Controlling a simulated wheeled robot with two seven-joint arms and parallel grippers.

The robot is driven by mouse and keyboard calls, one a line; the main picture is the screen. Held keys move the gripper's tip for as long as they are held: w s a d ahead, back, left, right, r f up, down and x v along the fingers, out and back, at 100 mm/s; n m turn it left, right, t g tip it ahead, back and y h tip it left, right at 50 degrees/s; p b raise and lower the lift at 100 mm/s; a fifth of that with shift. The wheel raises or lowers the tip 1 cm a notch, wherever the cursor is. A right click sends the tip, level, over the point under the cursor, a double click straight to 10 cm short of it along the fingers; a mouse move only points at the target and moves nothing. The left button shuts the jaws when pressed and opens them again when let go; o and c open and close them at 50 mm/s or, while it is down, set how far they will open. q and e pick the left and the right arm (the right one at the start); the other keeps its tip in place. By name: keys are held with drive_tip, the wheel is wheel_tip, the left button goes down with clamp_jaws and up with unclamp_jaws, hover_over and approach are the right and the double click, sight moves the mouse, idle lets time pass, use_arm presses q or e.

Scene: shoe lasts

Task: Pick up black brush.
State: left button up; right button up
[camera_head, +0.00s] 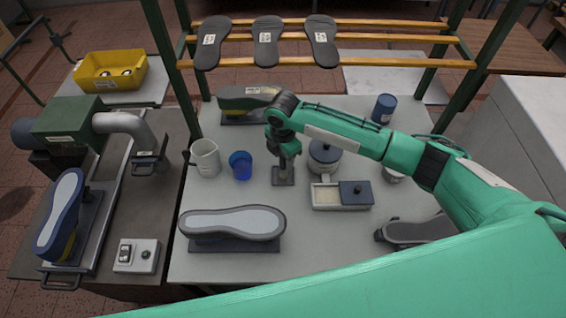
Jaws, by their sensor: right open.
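I cannot make out a black brush for certain in the head view. My right arm reaches in from the right, and its gripper (284,172) points down over the middle of the table. The jaws look empty, close above a small grey patch on the tabletop. A dark, flat, elongated object (418,231) lies at the table's right front, partly hidden by my arm; I cannot tell what it is. My left gripper is not in view.
The grey table (310,258) holds a white jug (205,157), a blue cup (240,165), a lidded pot (325,157), a two-part tray (325,196), a blue can (384,108) and a sole on a stand (232,222). A rack with three dark soles (266,42) stands behind.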

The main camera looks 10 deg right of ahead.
drive_tip(key=shift+f, duration=0.5)
clamp_jaws()
drive_tip(key=shift+r, duration=0.2)
drive_tip(key=shift+r+b, duration=0.3)
drive_tip(key=shift+r, duration=0.35)
wheel_tip(320, 180, up, 18)
drive_tip(key=b, duration=0.4)
drive_tip(key=shift+r+b, duration=0.25)
drive_tip(key=shift+b, duration=0.1)
